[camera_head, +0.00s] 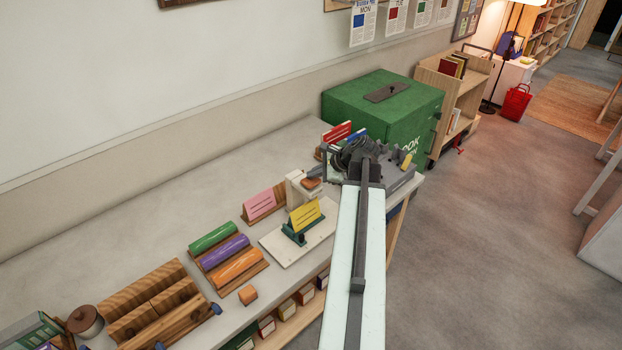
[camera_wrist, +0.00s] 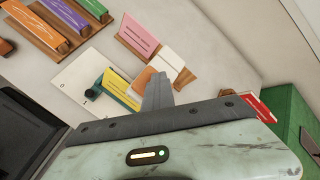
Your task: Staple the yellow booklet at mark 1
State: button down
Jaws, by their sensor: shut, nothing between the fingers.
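The yellow booklet (camera_head: 305,215) stands tilted in a dark green holder (camera_head: 294,236) on a pale board (camera_head: 285,250); the wrist view also shows the booklet (camera_wrist: 122,90). Just behind it is a white upright device with an orange-brown pad (camera_head: 311,184), apparently the stapler; its pad also shows in the wrist view (camera_wrist: 143,78). My gripper (camera_wrist: 158,80) is shut and empty. In the wrist view its fingertips appear close to the pad and white block, right of the booklet; contact cannot be told.
A pink card (camera_head: 261,204) stands in a wooden holder behind the board. Green, purple and orange (camera_head: 238,267) rolls lie to the left. A small orange block (camera_head: 248,295) lies near the front edge. A green book-return box (camera_head: 385,110) stands at the right end.

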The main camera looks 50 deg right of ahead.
aim_at(314, 180)
jog(key=shift+f+b, duration=0.35)
jog(key=shift+f, duration=0.05)
dwell(0.5)
jog(key=shift+r+p, duration=1.6)
notch_tip(314, 180, up, 5)
jog(key=p, duration=0.5)
